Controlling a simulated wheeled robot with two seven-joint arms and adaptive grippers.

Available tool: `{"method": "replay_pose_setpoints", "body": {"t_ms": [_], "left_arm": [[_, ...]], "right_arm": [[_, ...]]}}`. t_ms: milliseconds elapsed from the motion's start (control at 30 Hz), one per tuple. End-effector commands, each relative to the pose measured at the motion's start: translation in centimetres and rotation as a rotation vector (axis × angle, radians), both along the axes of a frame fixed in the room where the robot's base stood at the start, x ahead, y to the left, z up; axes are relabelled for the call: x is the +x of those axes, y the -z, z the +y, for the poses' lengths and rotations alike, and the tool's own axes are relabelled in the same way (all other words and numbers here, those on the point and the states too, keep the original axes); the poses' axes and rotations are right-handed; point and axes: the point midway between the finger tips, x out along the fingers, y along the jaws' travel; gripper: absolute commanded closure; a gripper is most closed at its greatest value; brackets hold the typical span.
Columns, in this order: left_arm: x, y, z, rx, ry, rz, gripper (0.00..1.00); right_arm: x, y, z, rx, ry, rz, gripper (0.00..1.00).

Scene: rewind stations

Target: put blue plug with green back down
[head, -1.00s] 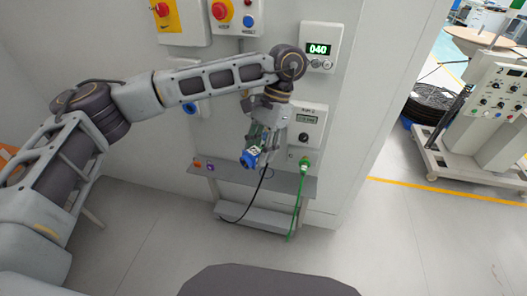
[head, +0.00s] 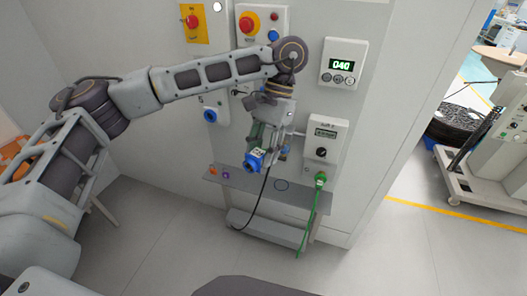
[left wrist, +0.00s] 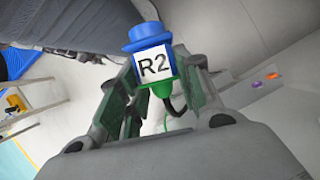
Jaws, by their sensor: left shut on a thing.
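My left gripper (head: 265,146) is shut on a blue plug (head: 254,161) with a white face, in front of and above the narrow grey shelf (head: 255,186). In the left wrist view the plug (left wrist: 147,36) sits between the fingers (left wrist: 153,82), with a white label reading R2 and a green part (left wrist: 157,88) at its lower end. A black cable (head: 264,190) hangs from it past the shelf's front. A dark blue ring mark (head: 281,185) lies on the bare shelf top, right of the plug. My right gripper is not in view.
A green plug (head: 320,179) with a green cable stands at the shelf's right end. Small orange (head: 212,170) and purple (head: 226,175) items lie at its left end. Wall boxes (head: 326,139) and a display reading 040 (head: 345,65) are close to my arm.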

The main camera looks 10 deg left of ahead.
Motion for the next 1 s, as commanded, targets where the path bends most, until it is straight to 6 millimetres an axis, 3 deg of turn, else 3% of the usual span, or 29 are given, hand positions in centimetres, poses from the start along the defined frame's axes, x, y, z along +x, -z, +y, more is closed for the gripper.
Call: {"method": "replay_pose_setpoints", "body": {"t_ms": [367, 1000], "left_arm": [[1.0, 0.0, -1.3, 0.0, -0.039, 0.0, 0.94], [5.4, 0.0, -6.6, 0.0, -0.226, 0.001, 0.94]], "right_arm": [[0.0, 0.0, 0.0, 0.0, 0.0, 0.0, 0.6], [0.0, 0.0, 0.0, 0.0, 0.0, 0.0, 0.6]]}}
